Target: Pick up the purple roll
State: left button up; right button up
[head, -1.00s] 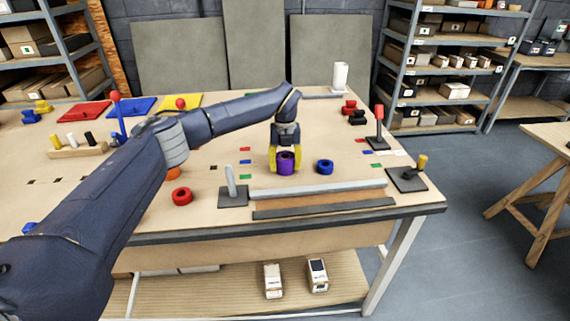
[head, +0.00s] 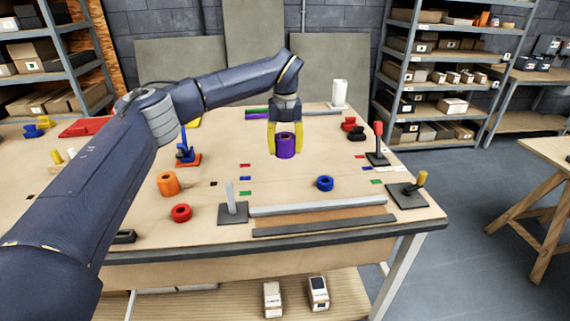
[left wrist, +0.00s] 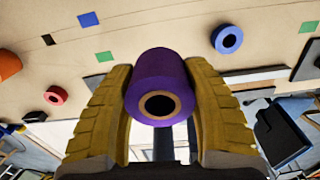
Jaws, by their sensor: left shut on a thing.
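The purple roll (head: 286,146) is a short upright cylinder with a hole in its top, between the yellow fingers of my left gripper (head: 285,140). The gripper is shut on it and holds it above the table. In the left wrist view the purple roll (left wrist: 161,85) sits between both fingers of my left gripper (left wrist: 160,95), with its tan core and dark hole facing the camera. My right gripper is not in view.
A blue roll (head: 325,183), a red roll (head: 181,213) and an orange roll (head: 168,184) stand on the table (head: 290,228). A grey bar (head: 318,205) lies along the front edge. Upright-handled stands (head: 233,210) are near it. Small coloured patches mark the tabletop.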

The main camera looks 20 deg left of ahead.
pick_arm(q)
notch_tip(320, 180, up, 14)
jog(key=shift+f, duration=0.15)
dwell(0.9)
dwell(0.4)
